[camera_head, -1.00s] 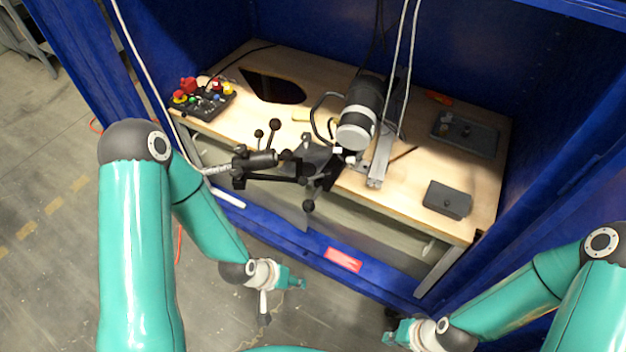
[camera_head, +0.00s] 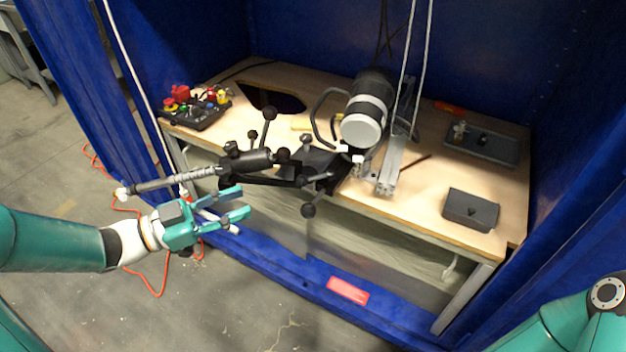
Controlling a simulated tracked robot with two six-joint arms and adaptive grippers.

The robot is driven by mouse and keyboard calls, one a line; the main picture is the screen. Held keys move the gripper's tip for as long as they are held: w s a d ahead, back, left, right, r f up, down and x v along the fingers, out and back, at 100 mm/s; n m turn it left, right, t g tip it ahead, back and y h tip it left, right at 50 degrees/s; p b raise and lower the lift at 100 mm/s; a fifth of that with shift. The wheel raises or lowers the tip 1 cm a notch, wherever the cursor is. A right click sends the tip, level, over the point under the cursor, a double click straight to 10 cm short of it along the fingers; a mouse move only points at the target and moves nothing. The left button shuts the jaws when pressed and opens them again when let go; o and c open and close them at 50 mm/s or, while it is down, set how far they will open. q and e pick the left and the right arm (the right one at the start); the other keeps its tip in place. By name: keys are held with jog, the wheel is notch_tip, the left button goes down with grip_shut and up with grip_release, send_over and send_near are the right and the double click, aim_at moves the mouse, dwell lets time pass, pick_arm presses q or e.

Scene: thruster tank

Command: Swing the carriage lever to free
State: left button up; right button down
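A black carriage mechanism (camera_head: 318,162) stands at the front edge of the wooden bench. Several ball-ended levers stick out of it: one up (camera_head: 268,127), one down (camera_head: 308,211), and a shorter one up to the left. I cannot tell which is the carriage lever or its setting. My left gripper (camera_head: 243,202) is open and empty, its fingers pointing right. In the picture it lies just below the black horizontal cylinder (camera_head: 248,160) and a grey ribbed rod (camera_head: 180,181). No contact is visible. My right gripper is out of view; only its arm shows at the bottom right.
A thruster-like cylinder (camera_head: 367,112) stands behind the mechanism beside a metal rail (camera_head: 391,164). A control box with coloured buttons (camera_head: 196,107) sits at the bench's left. A grey box (camera_head: 470,209) and a tray (camera_head: 482,146) lie right. Thin cables hang in front.

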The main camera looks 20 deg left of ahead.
aim_at(300, 182)
pick_arm(q)
jog(key=x, duration=1.6)
jog(key=shift+b, duration=0.3)
grip_shut()
